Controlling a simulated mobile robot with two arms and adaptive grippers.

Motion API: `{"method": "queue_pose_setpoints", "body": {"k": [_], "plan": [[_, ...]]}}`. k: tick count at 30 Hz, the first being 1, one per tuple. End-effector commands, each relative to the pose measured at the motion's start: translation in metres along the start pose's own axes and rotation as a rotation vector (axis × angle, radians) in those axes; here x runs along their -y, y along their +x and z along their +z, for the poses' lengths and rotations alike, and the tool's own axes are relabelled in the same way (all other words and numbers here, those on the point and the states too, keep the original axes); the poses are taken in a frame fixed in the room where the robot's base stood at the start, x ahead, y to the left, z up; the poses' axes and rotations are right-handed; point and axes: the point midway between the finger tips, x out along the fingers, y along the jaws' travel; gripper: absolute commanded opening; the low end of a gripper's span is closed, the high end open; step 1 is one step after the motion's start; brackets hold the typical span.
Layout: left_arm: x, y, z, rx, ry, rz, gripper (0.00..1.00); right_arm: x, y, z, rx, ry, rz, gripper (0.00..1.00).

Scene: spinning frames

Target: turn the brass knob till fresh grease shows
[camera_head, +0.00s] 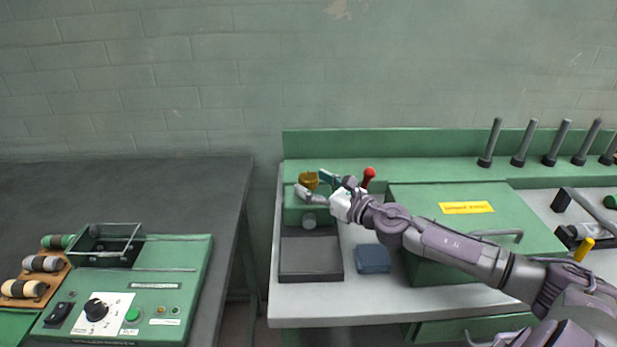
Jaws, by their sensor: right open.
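The brass knob (308,179) sits on top of a green block (293,209) near the left end of the right-hand bench. My right gripper (313,188) is at the knob, with a grey finger low on its left front side and another finger part to its right. The jaws are open. I cannot tell whether either finger touches the knob. No grease can be made out at this size. My left gripper is not in view.
A red-tipped lever (368,176) stands just behind my right wrist. A dark tray (310,262) and a blue folded cloth (373,259) lie in front. A green cover with a yellow label (466,207) lies under my forearm. A gap separates the left bench (130,190).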

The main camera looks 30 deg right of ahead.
Motion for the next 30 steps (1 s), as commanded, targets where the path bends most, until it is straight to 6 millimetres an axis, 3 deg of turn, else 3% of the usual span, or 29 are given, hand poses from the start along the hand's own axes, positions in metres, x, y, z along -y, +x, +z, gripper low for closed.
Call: {"method": "queue_pose_setpoints", "body": {"k": [6,17,27,30], "plan": [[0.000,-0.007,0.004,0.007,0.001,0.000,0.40,-0.001,0.015,0.002,0.001,0.000,0.001,0.74],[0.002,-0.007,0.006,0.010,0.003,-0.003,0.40,-0.001,0.018,0.000,-0.001,-0.001,0.002,0.74],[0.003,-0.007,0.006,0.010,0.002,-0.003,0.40,-0.001,0.017,0.000,0.000,-0.001,0.002,0.17],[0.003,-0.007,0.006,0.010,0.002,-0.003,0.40,-0.001,0.017,0.001,0.000,-0.001,0.001,0.13]]}}
